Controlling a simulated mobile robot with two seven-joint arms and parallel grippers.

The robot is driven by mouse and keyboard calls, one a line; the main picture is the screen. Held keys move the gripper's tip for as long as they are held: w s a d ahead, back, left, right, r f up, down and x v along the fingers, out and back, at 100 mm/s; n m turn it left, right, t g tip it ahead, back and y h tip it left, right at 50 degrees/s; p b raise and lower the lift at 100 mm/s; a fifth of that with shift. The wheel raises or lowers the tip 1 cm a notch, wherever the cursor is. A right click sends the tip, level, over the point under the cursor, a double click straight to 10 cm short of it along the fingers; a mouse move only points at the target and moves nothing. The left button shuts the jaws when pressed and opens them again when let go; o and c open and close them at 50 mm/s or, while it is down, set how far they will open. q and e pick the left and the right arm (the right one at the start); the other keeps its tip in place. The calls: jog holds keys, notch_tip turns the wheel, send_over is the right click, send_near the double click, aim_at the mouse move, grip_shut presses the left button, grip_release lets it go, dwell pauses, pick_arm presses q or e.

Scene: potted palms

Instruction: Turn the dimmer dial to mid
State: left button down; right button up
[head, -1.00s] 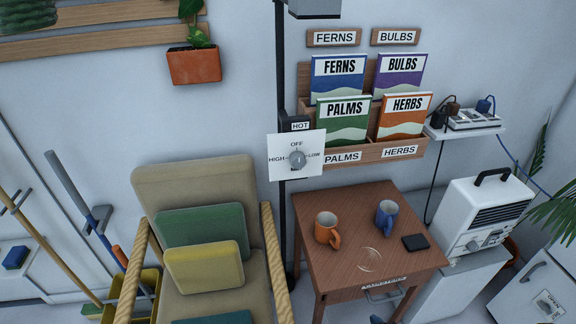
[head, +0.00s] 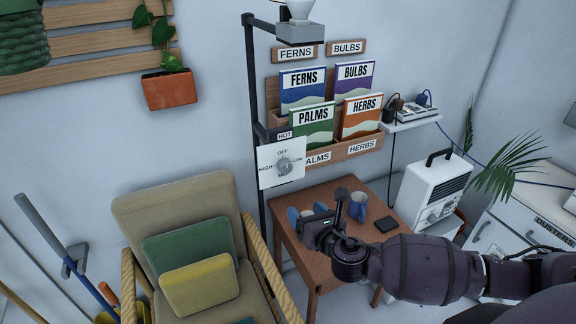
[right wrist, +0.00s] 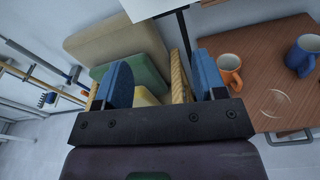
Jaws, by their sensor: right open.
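The dimmer dial (head: 284,166) is a round grey knob on a white square plate (head: 266,179) fixed to a dark upright pole. The plate reads OFF at the top, HIGH at the left and LOW at the right; the knob's exact pointing is too small to tell. My right gripper (head: 307,212) is open and empty, below and right of the plate, apart from it. In the right wrist view its blue-padded fingers (right wrist: 163,80) stand wide apart, and a white panel (right wrist: 150,6), apparently the plate, shows at the top edge with its dial hidden. My left gripper is out of view.
A wooden table (head: 330,268) holds mugs and a dark flat item (head: 386,224). An armchair (head: 170,207) with cushions stands at the left. A seed-packet rack (head: 365,149) hangs behind the pole. A white heater (head: 425,190) stands at the right.

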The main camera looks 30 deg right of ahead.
aim_at(287, 168)
jog(key=w+r+n, duration=0.1)
jog(key=w, duration=0.3)
jog(key=w+d+r+n+t, duration=0.1)
jog(key=w+r+n, duration=0.1)
jog(key=w, duration=0.2)
jog(key=w+r+n, duration=0.1)
jog(key=w, duration=0.3)
jog(key=shift+w+d+r, duration=0.2)
jog(key=shift+w, duration=0.05)
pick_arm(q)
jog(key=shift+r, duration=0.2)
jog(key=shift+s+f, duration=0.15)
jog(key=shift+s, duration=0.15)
pick_arm(e)
jog(key=c, duration=0.9)
